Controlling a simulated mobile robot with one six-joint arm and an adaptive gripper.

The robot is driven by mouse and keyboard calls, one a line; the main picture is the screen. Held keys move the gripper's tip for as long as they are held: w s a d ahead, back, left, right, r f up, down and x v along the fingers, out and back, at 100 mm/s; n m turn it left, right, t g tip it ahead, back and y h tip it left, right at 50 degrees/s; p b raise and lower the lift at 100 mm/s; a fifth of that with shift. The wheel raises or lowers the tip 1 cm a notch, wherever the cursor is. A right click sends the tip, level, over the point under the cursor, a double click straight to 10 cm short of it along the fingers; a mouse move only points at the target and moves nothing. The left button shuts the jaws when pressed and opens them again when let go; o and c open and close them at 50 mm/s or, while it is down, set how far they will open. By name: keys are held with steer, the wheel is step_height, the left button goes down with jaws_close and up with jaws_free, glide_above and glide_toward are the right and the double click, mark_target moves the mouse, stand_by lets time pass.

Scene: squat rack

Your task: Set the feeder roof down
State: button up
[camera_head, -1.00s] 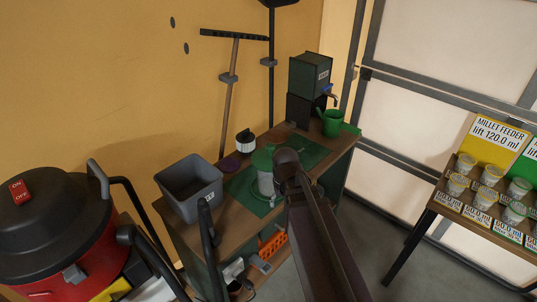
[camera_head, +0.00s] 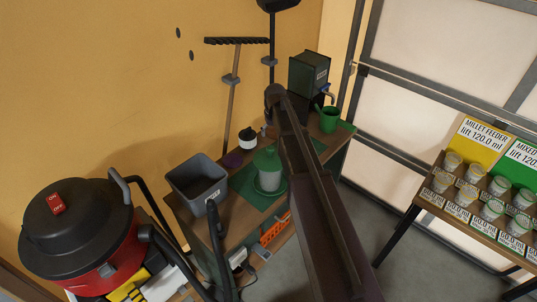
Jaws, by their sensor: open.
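The green feeder roof (camera_head: 267,158) shows left of my arm and appears to sit level on top of the pale, translucent feeder body (camera_head: 269,181). The body stands upright on a round green base (camera_head: 257,190) on the green mat (camera_head: 246,186). I cannot tell from this angle whether the roof is fully seated. My dark arm reaches up from the lower right, and its rounded end is above and beyond the feeder. My gripper's fingers cannot be made out; they are hidden behind the arm or out of view.
The wooden bench (camera_head: 226,238) also holds a grey bin (camera_head: 197,186), a black-and-white jar (camera_head: 247,138), a green watering can (camera_head: 328,118) and a dark dispenser (camera_head: 309,72). A red vacuum (camera_head: 90,245) stands left. A table of cups (camera_head: 470,215) stands right, with open floor between.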

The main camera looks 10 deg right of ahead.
mark_target(271, 148)
steer(key=shift+f, duration=0.1)
stand_by(0.4)
steer(key=f+b, duration=0.2)
steer(key=b, duration=0.1)
steer(key=w+f+b, duration=0.1)
steer(key=f+b, duration=0.1)
steer(key=f, duration=0.1)
steer(key=f+b, duration=0.3)
steer(key=shift+w+a+f+b, duration=0.1)
steer(key=shift+w+f+b, duration=0.1)
steer(key=shift+b, duration=0.1)
stand_by(0.5)
steer(key=shift+w+f+b, duration=0.25)
steer(key=shift+f+b, duration=1)
steer(key=shift+b, duration=0.05)
steer(key=shift+w+f+b, duration=0.25)
steer(key=shift+f+b, duration=1)
jaws_close()
